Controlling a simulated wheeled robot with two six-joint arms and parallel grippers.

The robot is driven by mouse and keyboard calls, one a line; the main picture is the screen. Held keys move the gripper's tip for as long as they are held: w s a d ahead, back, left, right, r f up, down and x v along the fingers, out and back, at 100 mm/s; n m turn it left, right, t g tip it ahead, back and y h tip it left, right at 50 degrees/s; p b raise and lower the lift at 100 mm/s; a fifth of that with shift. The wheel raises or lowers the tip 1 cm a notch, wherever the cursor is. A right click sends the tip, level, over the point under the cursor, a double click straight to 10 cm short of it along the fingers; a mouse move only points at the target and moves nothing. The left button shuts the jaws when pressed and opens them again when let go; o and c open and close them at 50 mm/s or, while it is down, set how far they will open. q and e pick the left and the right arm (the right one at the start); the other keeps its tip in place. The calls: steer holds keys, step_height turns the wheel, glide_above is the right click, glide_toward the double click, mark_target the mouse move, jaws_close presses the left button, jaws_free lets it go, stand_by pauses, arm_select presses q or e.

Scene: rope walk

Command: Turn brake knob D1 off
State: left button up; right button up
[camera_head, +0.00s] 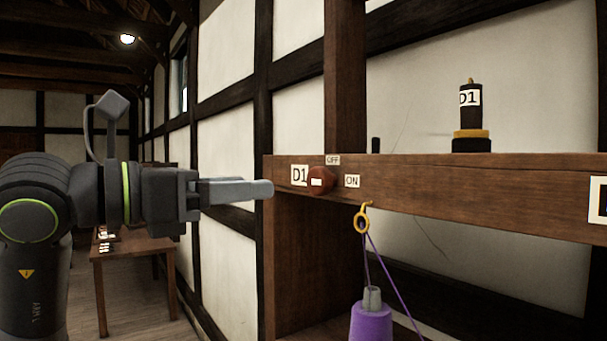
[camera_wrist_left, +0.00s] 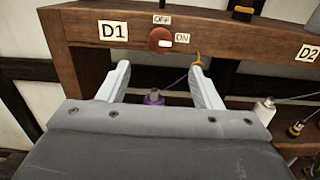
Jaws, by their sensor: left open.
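The round red-brown brake knob D1 (camera_head: 320,180) is on the front of a wooden beam, between the D1 label (camera_head: 299,175), the OFF label (camera_head: 333,160) above and the ON label (camera_head: 352,181) to its right. In the left wrist view the knob (camera_wrist_left: 159,40) has a white mark on its right side, toward ON. My left gripper (camera_head: 268,188) is to the left of the knob in the head view, apart from it. In the left wrist view its open, empty fingers (camera_wrist_left: 160,76) show below the knob. My right gripper is not in view.
A yellow hook (camera_head: 363,217) with purple thread hangs under the beam (camera_head: 470,190), above a purple weight (camera_head: 371,322). A dark D1 bobbin (camera_head: 471,115) stands on the beam. A D2 label (camera_wrist_left: 307,53) is farther right. A wooden table (camera_head: 130,245) stands behind my left arm.

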mark_target(313, 184)
arm_select(q)
steer(key=p+x, duration=0.3)
steer(key=x, duration=0.5)
steer(key=shift+w+d, duration=0.15)
steer(key=shift+d, duration=0.15)
steer(key=shift+w+d, duration=0.4)
steer(key=shift+d, duration=0.1)
steer(key=c, duration=1)
